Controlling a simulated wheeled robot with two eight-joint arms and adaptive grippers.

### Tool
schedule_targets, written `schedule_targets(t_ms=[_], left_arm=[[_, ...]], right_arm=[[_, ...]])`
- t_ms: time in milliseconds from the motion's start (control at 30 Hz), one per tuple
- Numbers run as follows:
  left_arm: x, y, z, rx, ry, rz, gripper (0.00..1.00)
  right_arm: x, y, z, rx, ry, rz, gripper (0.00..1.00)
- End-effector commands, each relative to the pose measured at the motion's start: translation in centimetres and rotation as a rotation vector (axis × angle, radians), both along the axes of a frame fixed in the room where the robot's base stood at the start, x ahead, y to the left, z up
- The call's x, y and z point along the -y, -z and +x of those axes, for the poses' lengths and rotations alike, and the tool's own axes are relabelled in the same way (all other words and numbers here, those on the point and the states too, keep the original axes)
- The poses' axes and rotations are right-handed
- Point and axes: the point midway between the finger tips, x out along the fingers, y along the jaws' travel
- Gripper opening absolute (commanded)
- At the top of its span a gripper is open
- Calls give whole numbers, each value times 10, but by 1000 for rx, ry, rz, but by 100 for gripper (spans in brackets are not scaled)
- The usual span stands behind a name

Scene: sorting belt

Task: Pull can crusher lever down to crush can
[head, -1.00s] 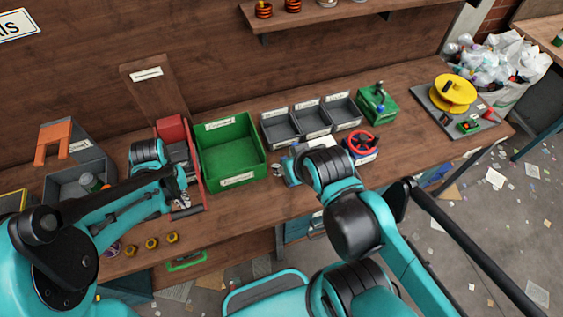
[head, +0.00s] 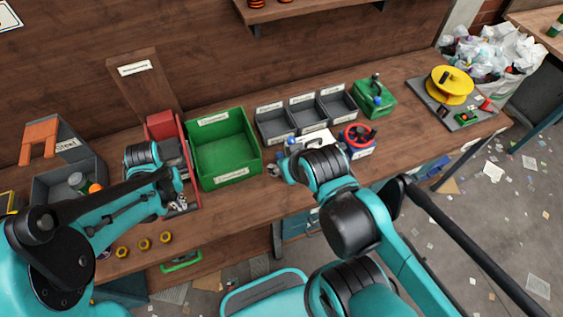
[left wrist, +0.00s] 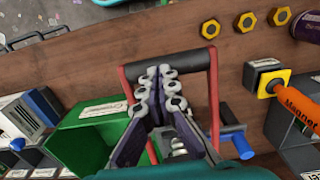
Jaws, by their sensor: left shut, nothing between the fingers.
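The red can crusher (head: 161,124) stands on the bench left of the green bin, partly hidden by my left arm. In the left wrist view its lever shows as red side bars joined by a dark cross handle (left wrist: 196,60). My left gripper (left wrist: 160,76) is shut and empty, its fingers between the red bars and their tips close to the handle; I cannot tell whether they touch. In the head view the left gripper (head: 178,204) is at the crusher's front. My right gripper (head: 274,170) is right of the green bin, its fingers too small to judge. No can is clearly visible in the crusher.
A green bin (head: 255,148) stands right of the crusher, then grey compartments (head: 271,137). Several yellow nuts (head: 144,244) lie on the front edge. A red wheel device (head: 357,138) is further right.

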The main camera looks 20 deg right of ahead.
Motion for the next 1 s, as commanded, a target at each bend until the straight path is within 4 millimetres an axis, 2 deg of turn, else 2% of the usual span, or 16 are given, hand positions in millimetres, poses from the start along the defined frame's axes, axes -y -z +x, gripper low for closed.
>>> schedule_targets(t_ms=[133, 333, 1000], left_arm=[[0, 14, 2, 0, 0, 0, 0], [0, 5, 2, 0, 0, 0, 0], [0, -60, 2, 0, 0, 0, 0]], right_arm=[[0, 13, 0, 0, 0, 0, 46], [0, 5, 0, 0, 0, 0, 46], [0, -44, 0, 0, 0, 0, 46]])
